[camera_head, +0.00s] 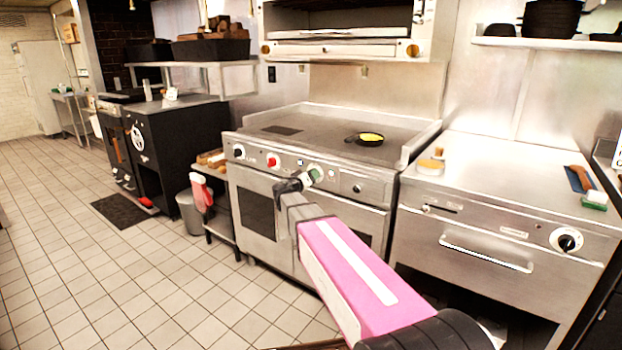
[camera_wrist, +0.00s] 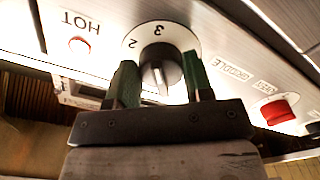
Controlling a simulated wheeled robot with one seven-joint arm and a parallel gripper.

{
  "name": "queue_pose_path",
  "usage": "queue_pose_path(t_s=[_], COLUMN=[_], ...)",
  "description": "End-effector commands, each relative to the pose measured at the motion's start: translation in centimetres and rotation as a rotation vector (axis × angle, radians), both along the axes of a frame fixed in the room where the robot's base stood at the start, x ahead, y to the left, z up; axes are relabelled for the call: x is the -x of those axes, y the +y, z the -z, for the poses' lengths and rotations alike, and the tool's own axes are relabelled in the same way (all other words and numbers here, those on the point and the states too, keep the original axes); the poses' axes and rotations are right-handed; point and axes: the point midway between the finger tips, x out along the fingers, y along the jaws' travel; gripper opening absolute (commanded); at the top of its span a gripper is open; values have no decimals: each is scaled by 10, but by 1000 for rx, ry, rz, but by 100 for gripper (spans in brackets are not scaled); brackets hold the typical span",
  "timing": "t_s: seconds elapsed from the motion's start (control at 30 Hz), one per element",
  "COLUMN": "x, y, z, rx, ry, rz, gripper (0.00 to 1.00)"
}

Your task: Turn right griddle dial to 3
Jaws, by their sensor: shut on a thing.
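The right griddle dial (camera_wrist: 158,54) is a black knob on a round white plate, on the front panel of the griddle (camera_head: 285,135). In the wrist view, where lettering is upside down, the numbers 3 and 2 show on the plate, the 3 directly above the knob. I cannot tell exactly which mark the pointer meets. My gripper (camera_wrist: 158,77) is shut on the dial, one green finger on each side. In the head view, my gripper (camera_head: 308,178) reaches the panel right of the red knob (camera_head: 272,160), largely covering the dial. The left dial (camera_head: 238,151) is untouched.
A red indicator light (camera_wrist: 80,45) marked HOT is beside the gripped dial. Tiled floor is open at left.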

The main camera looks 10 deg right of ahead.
Motion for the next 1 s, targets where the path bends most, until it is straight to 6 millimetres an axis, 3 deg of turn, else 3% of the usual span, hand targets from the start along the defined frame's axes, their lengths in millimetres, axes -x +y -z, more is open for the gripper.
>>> queue_pose_path(t_s=[0.83,0.87,0.9,0.93,1.0], x=[0,0,0,0,0], y=[0,0,0,0,0], z=[2,2,1,1,1], rx=[-104,-104,-104,-104,-103], ry=[-100,-100,-100,-100,-100], rz=[1,1,1,1,0], gripper=[23,50,63,71,71])
